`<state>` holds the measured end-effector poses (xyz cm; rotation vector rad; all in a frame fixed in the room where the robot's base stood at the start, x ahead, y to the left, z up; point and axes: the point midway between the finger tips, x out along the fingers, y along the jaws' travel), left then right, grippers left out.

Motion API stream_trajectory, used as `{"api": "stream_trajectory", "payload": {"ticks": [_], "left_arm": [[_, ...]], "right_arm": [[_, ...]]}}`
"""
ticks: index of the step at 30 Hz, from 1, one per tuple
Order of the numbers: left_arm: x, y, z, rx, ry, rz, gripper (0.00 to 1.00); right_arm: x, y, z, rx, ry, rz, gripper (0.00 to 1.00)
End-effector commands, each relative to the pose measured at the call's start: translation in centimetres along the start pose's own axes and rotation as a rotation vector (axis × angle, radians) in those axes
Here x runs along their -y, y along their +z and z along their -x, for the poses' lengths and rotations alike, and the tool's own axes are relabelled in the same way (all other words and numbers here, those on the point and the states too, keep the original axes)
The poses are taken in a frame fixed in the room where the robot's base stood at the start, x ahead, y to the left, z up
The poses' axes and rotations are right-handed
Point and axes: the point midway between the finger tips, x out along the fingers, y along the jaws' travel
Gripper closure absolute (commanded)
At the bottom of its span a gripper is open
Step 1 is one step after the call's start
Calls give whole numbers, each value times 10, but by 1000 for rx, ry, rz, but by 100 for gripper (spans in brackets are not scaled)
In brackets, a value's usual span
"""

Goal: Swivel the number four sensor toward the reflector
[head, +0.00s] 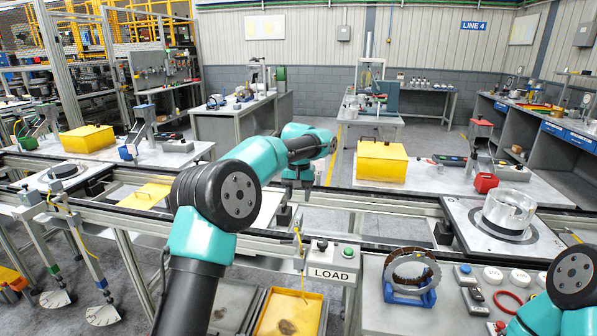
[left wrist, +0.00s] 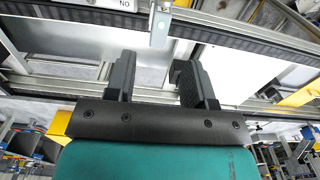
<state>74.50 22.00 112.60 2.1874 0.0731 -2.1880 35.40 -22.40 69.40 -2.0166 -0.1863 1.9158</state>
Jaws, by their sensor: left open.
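My left gripper (head: 297,192) hangs over the conveyor frame in the middle of the head view. In the left wrist view its two dark fingers (left wrist: 155,68) stand apart with nothing between them. In the head view a sensor post (head: 298,246) with a yellow cable stands near the LOAD box. I cannot pick out a reflector. My right gripper is outside the view.
Two other sensor stands (head: 28,198) with fan-shaped plates are at the left. A clear ring part (head: 508,212) sits on a right pallet. A clutch ring in a blue cradle (head: 410,275) is on the front table.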

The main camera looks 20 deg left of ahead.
Motion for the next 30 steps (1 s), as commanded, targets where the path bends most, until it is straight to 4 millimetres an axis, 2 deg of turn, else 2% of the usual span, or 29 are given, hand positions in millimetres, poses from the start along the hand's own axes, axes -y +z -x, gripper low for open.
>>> {"api": "stream_trajectory", "payload": {"ticks": [6,12,19,27,30], "left_arm": [[-1,-1,43,-5,1,-1,51],[0,-1,70,-2,1,0,51],[-1,0,81,-1,0,-2,51],[0,0,81,0,0,-1,51],[2,-2,75,3,2,1,51]], "right_arm": [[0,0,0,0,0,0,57],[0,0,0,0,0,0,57],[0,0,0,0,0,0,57],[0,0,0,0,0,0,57],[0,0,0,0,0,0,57]]}}
